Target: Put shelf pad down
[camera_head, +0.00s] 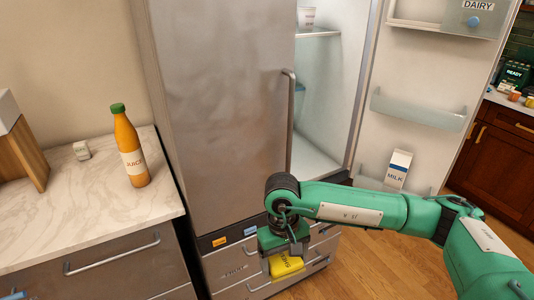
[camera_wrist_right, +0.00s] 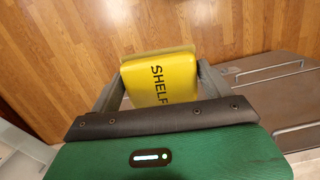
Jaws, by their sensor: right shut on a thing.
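The shelf pad (camera_head: 285,265) is a yellow block with dark lettering. In the right wrist view, the pad (camera_wrist_right: 160,80) shows the letters SHELF, with its near end hidden by my gripper. My right gripper (camera_head: 287,252) is shut on the pad and holds it in front of the fridge's lower drawers. In the right wrist view, the fingers of my right gripper (camera_wrist_right: 158,88) are on both sides of the pad, with wood floor beyond it. My left gripper is not in view.
The fridge (camera_head: 225,110) has its right door (camera_head: 415,70) open, with a milk carton (camera_head: 398,168) in a door bin. A juice bottle (camera_head: 130,150) stands on the marble counter (camera_head: 75,215) at left. Wood floor (camera_head: 385,260) is clear at lower right.

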